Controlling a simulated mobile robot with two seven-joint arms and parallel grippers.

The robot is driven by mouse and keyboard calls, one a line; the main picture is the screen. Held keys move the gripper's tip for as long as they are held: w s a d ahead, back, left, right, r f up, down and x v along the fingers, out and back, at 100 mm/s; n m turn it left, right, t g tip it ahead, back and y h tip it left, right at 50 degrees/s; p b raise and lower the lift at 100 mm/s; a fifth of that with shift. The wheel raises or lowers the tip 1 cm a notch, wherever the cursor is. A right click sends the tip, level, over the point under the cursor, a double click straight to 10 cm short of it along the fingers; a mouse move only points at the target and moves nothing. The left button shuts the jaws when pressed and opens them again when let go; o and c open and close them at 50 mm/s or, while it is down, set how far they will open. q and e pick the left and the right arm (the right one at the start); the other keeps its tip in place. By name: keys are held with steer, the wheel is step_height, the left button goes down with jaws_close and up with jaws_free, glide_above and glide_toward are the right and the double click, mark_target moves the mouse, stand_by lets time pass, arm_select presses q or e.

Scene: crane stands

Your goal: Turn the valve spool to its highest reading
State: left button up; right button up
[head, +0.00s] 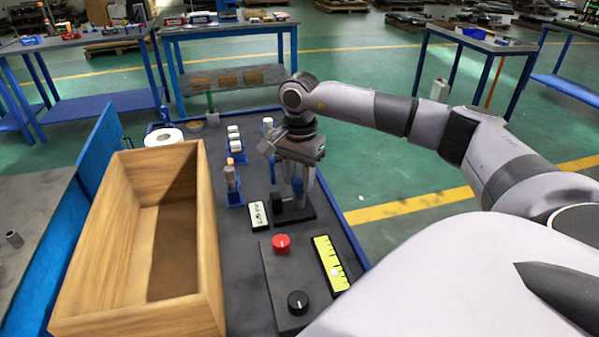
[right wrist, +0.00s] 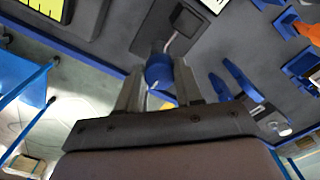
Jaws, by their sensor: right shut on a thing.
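My right gripper (head: 297,188) points down at a black stand (head: 293,210) on the dark bench. In the right wrist view, its fingers (right wrist: 158,80) are shut on a blue cylindrical piece (right wrist: 158,68), which looks like the valve spool. A thin pale rod runs from it towards a small black block (right wrist: 186,20). In the head view the fingers mostly hide the blue piece. A small white readout (head: 258,215) lies left of the stand; its figures are too small to read. My left gripper is not in view.
A red knob (head: 281,242) and a black knob (head: 297,302) sit on a grey panel in front, beside a yellow scale (head: 331,264). A large open wooden crate (head: 212,235) stands at left. Blue holders (head: 233,190) with upright pieces stand between crate and gripper.

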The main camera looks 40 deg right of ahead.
steer(key=m+p, duration=0.1)
steer(key=m, duration=0.5)
steer(key=shift+r+p, duration=0.1)
steer(key=shift+p, duration=0.25)
steer(key=m+p, duration=0.1)
steer(key=m, duration=0.6)
steer(key=shift+m+p, duration=0.4)
steer(key=m+p, duration=0.2)
steer(key=m, duration=0.5)
steer(key=m+p, duration=0.1)
steer(key=m, duration=0.2)
steer(key=shift+m, duration=0.4)
steer(key=shift+m+p, duration=0.5)
steer(key=shift+m, duration=1.3)
steer(key=o, duration=1)
